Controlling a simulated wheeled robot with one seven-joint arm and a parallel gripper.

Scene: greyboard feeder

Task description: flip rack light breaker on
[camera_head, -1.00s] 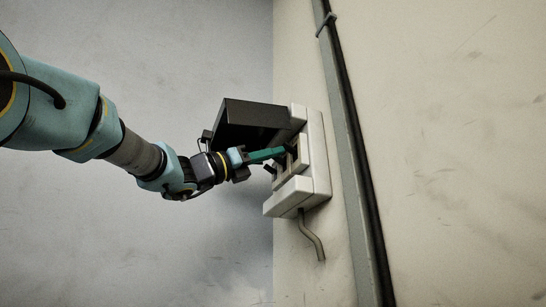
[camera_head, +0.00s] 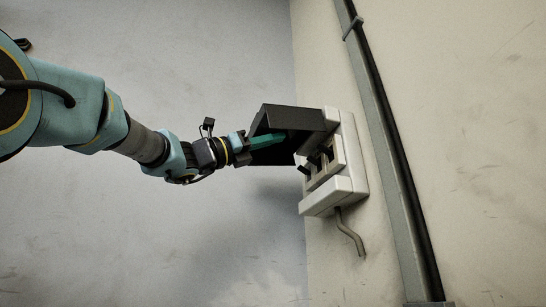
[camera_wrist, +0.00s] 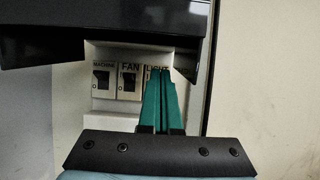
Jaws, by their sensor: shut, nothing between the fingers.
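The breaker box (camera_head: 333,195) is white and mounted on the right wall, with black levers (camera_head: 314,160) on its face. In the wrist view, the MACHINE switch (camera_wrist: 102,80) and FAN switch (camera_wrist: 129,82) sit left of the LIGHT label (camera_wrist: 155,69). The light breaker itself is hidden behind my green fingers, so I cannot tell its position. My gripper (camera_head: 284,136) is shut and empty; it also shows in the wrist view (camera_wrist: 161,73). Its fingertips are apart from the levers, beneath the black cover.
The black cover (camera_head: 298,116) juts out over the switches, and its edge (camera_wrist: 90,35) spans the top of the wrist view. A bent pipe (camera_head: 351,235) leaves the box's underside. A grey vertical conduit (camera_head: 388,150) runs up the wall to the right.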

